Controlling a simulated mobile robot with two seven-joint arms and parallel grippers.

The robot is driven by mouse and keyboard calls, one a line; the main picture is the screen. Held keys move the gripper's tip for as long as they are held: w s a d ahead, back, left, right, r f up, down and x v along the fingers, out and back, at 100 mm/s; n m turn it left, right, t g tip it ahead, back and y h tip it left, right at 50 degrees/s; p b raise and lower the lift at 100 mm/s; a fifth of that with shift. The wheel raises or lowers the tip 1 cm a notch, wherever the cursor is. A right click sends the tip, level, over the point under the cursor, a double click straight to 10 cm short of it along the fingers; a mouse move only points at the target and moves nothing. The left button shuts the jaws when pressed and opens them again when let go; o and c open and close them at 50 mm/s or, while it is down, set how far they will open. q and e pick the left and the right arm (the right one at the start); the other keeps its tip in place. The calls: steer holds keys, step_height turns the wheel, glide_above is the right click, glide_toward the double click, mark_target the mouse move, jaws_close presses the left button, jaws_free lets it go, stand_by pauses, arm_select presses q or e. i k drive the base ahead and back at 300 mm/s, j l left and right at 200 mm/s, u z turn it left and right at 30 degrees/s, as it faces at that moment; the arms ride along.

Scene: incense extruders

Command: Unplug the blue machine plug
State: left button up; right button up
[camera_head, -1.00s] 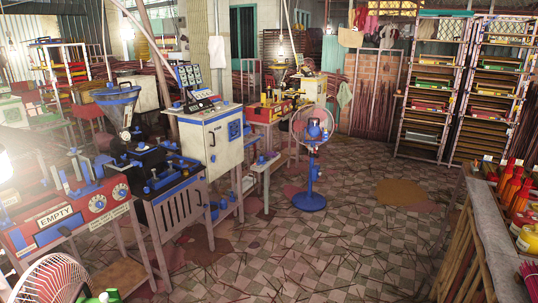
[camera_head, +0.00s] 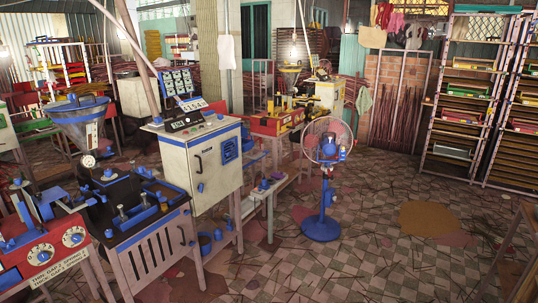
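A blue-trimmed machine (camera_head: 155,235) stands at the left, with a dark top, blue fittings and a slatted front. A blue-rimmed hopper (camera_head: 72,112) with a round gauge rises behind it. A white cabinet (camera_head: 208,170) with a blue vent and a small display stands just to its right, with a sloped control panel (camera_head: 194,105) on top. I cannot pick out a plug or its socket for certain among the small blue parts. Neither of my grippers is in view.
A red machine (camera_head: 45,262) with two white dials stands at the near left. A blue pedestal fan (camera_head: 321,222) stands mid-floor. Tall shelves (camera_head: 462,110) line the back right. The tiled floor (camera_head: 370,260) at centre right is open, with scattered sticks. A wooden table edge shows at far right.

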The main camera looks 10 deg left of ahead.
mark_target(158, 119)
steer(key=i+u, duration=0.4)
steer(key=i+l+u, duration=0.1)
steer(key=i+u, duration=0.3)
steer(key=i+l+u, duration=0.2)
steer(key=u, duration=0.2)
steer(key=i+u, duration=0.15)
steer(key=u, duration=0.35)
steer(key=i+l+u, duration=0.15)
steer(key=u, duration=0.35)
steer(key=i+l+u, duration=0.35)
steer(key=l, duration=0.2)
steer(key=i+l+u, duration=0.15)
steer(key=l, duration=0.15)
steer(key=i+l, duration=0.15)
steer(key=l, duration=0.2)
steer(key=i+l, duration=0.15)
steer(key=l, duration=0.25)
steer(key=i+l+u, duration=0.1)
steer(key=l, duration=0.25)
steer(key=i, duration=0.1)
